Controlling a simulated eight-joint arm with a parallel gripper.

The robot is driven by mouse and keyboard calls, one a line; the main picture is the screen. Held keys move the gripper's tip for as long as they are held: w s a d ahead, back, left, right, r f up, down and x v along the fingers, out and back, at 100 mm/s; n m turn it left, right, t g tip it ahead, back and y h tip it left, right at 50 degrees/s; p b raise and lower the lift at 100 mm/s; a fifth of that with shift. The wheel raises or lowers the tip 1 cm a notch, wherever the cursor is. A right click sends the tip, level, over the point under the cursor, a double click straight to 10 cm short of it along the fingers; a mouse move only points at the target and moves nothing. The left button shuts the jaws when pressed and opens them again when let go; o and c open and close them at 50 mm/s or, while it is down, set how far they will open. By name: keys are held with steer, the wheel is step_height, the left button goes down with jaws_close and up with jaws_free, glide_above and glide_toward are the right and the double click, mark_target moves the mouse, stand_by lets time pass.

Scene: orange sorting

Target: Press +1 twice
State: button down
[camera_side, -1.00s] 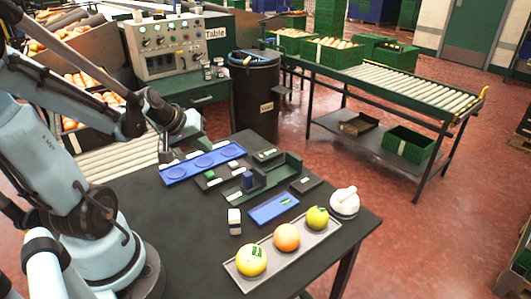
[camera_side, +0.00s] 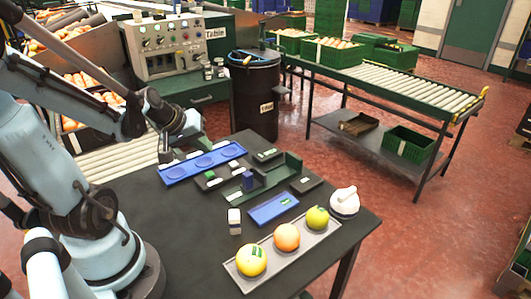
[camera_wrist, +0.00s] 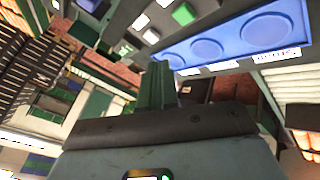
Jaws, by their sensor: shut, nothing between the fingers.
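My gripper (camera_wrist: 158,75) is shut and empty, its green fingers pressed together in the wrist view. In the side view my gripper (camera_side: 199,142) hangs over the far left of the dark table, beside the blue panel. The blue panel (camera_side: 177,172) has three round recesses; it also fills the upper right of the wrist view (camera_wrist: 180,55). A dark box (camera_side: 203,184) with a green and white buttons lies in front of it. Its green button (camera_wrist: 183,14) and white button (camera_wrist: 140,22) show in the wrist view. I cannot read which one is +1, and I see no contact.
A grey tray (camera_side: 283,262) holds a yellow fruit (camera_side: 252,260), an orange one (camera_side: 286,236) and a green one (camera_side: 317,217). A white rounded device (camera_side: 344,203), a blue pad (camera_side: 273,208) and a small white block (camera_side: 234,221) stand nearby. The table's left front is clear.

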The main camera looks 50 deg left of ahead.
mark_target(208, 174)
steer(key=shift+r, duration=1.9)
steer(key=shift+f, duration=0.15)
steer(key=shift+f, duration=4.25)
steer(key=shift+f, duration=0.2)
steer(key=shift+f, duration=0.25)
steer(key=shift+f, duration=0.45)
steer(key=shift+r, duration=0.9)
